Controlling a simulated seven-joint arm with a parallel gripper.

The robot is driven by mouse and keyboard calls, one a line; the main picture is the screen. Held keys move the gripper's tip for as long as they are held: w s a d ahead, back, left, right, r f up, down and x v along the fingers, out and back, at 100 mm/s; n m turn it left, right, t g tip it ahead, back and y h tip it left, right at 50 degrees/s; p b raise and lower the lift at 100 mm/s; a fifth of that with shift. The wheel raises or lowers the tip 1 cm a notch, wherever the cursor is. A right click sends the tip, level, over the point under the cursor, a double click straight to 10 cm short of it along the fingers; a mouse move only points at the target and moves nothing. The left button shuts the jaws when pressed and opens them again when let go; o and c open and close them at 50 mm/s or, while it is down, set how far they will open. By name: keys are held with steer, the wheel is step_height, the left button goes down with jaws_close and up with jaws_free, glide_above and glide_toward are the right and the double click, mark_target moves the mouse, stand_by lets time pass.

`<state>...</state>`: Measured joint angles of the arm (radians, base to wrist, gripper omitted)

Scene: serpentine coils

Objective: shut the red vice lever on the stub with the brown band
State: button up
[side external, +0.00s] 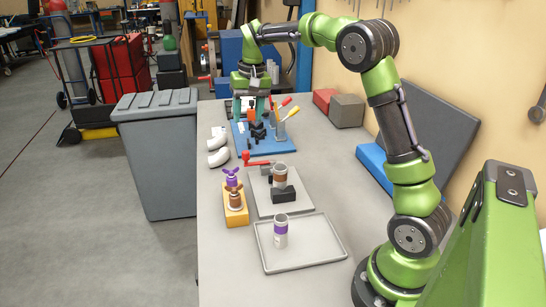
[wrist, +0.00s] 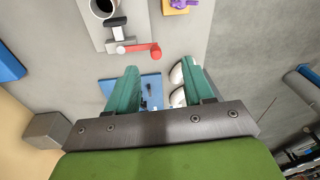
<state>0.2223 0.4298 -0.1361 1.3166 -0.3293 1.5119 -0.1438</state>
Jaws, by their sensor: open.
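The stub with the brown band (side external: 280,178) stands upright at a dark vice block (side external: 283,194) on a grey plate (side external: 264,205). Its open top shows in the wrist view (wrist: 103,7). The red vice lever (side external: 258,162) lies across the far end of the plate, its red knob out to the left; in the wrist view the lever (wrist: 142,50) points right. Whether the vice grips the stub cannot be told. My gripper (side external: 250,108) is open and empty, with teal fingers above the blue mat, beyond the lever. The fingers also show in the wrist view (wrist: 160,68).
A stub with a purple band (side external: 281,232) stands in a grey tray (side external: 313,257). White elbows (side external: 217,150) lie at the left edge.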

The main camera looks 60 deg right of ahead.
steer(key=m+g, duration=0.1)
glide_above(246, 152)
steer(key=d, duration=0.1)
steer(key=f, duration=0.2)
steer(key=shift+r, duration=1.1)
steer(key=shift+g, duration=0.3)
steer(key=f, duration=1)
steer(key=a+f, duration=0.1)
steer(key=f, duration=0.5)
steer(key=shift+w, duration=0.1)
jaws_close()
